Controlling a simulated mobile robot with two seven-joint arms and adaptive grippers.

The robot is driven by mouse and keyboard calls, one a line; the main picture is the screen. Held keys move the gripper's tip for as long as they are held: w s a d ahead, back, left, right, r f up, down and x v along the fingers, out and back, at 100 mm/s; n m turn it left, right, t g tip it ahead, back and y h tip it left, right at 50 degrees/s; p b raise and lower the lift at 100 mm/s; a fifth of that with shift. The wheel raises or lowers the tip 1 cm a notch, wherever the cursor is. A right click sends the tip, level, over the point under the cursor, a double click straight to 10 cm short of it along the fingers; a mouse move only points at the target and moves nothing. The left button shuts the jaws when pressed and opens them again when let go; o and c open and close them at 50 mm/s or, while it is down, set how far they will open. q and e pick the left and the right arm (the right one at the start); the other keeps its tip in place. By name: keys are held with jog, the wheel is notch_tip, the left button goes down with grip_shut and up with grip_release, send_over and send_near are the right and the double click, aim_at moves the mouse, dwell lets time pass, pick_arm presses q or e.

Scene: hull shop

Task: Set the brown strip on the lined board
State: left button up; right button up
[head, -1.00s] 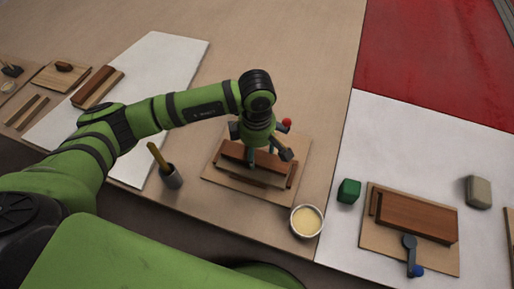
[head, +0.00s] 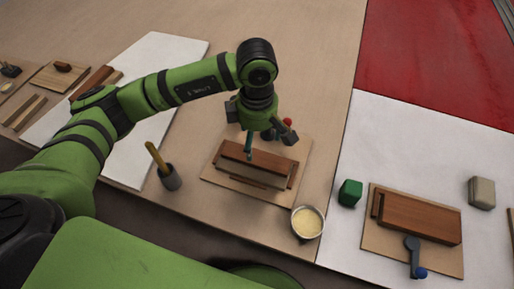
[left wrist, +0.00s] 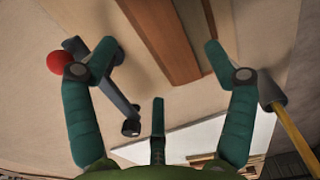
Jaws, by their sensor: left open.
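A long reddish-brown strip (head: 258,160) lies on the middle wooden board (head: 215,177), with a pale piece along its near side and dark brown edging around it. I cannot make out lines on the board. The strip also shows at the top of the left wrist view (left wrist: 157,35), beyond the fingers. My left gripper (head: 268,143) is open and empty above the far side of the strip, apart from it as far as I can see. Its spread fingers show in the left wrist view (left wrist: 160,73). My right gripper is out of view.
A red-knobbed clamp (left wrist: 112,85) stands by the strip. A cup with a yellow-handled brush (head: 170,178), a cream-filled bowl (head: 307,222) and a green block (head: 350,193) are near. At right, another board (head: 440,262) carries a brown block and blue-knobbed clamp.

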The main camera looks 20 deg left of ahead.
aim_at(257, 154)
pick_arm(q)
notch_tip(257, 154, up, 6)
jog(key=shift+b, duration=0.4)
